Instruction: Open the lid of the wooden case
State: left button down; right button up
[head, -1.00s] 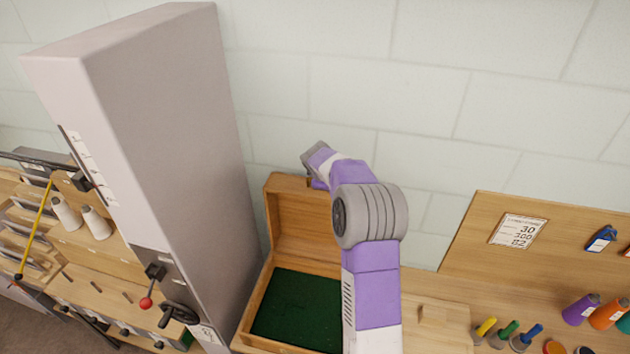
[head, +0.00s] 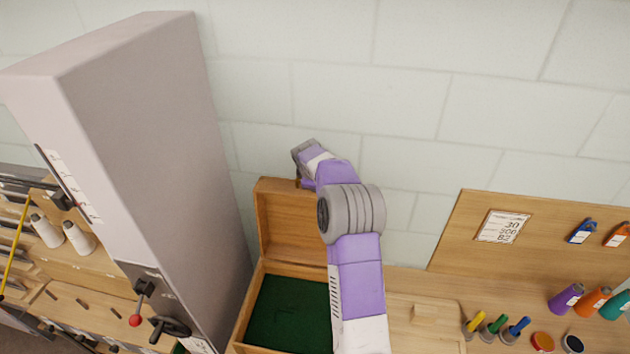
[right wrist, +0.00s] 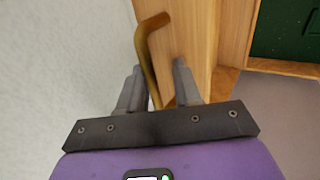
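The wooden case (head: 243,320) stands open, with a dark green lining inside. Its lid (head: 283,225) is raised at the back, roughly upright; my right arm covers its right part. My right gripper (head: 300,165) is at the lid's upper edge in the head view. In the right wrist view my right gripper (right wrist: 158,72) has its fingers apart, on either side of a bent brass handle (right wrist: 148,50) beside the lid's wood (right wrist: 186,30). A gap shows between the handle and the right finger. My left gripper is out of view.
A tall grey cabinet (head: 150,150) with levers stands close to the case's left. A pale wall (head: 400,80) is behind. Right of the case are a small wooden block (head: 424,313), colored tools, spools (head: 566,298) and a pegboard (head: 465,235).

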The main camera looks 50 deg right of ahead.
jog(key=shift+a+f, duration=0.1)
jog(key=shift+f, duration=0.05)
jog(key=b+v, duration=0.1)
jog(key=v, duration=0.6)
jog(key=shift+r, duration=0.35)
jog(key=shift+s, duration=0.1)
